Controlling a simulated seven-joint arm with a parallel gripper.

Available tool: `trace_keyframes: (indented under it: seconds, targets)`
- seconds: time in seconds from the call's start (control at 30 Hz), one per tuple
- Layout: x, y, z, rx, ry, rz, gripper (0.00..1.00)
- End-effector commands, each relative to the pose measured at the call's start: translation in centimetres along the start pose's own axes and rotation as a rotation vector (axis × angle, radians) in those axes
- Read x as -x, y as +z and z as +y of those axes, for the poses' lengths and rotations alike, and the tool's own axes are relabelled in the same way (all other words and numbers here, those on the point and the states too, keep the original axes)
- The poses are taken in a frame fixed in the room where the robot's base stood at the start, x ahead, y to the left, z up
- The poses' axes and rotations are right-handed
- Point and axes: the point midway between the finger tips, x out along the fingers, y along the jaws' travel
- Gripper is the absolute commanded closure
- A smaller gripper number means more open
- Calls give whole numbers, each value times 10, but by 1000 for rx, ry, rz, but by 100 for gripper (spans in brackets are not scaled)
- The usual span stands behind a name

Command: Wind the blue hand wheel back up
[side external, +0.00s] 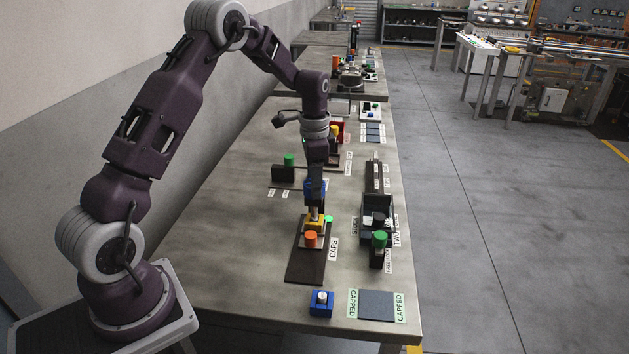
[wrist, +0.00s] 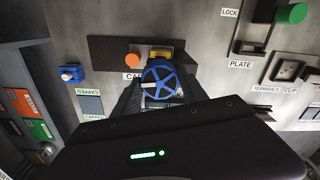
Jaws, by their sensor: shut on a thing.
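The blue hand wheel (wrist: 161,79) shows from above in the wrist view, its rim and spokes between my two dark fingers. My gripper (side external: 315,196) points straight down and is shut on the wheel. In the side view the wheel (side external: 309,187) is partly hidden by the fingers. Below it stands a yellow block (side external: 318,224), which also shows in the wrist view behind the wheel (wrist: 166,54). The block is on a dark brown board (side external: 305,268) beside the CAPS label. How far the wheel is turned cannot be told.
An orange cap (side external: 310,239) stands close in front of the yellow block, with a green one (side external: 328,219) beside it. A black bin (side external: 378,206) is to the right. A blue block with a white top (side external: 321,303) and the CAPPED pad (side external: 377,306) are near the front edge.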

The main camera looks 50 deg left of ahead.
Motion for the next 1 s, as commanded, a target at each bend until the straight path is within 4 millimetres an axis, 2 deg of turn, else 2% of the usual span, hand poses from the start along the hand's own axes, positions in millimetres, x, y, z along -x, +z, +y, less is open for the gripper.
trace_keyframes:
  seconds: [1.0]
  targets:
    - [1, 0, -1, 951, -1, 2, 90]
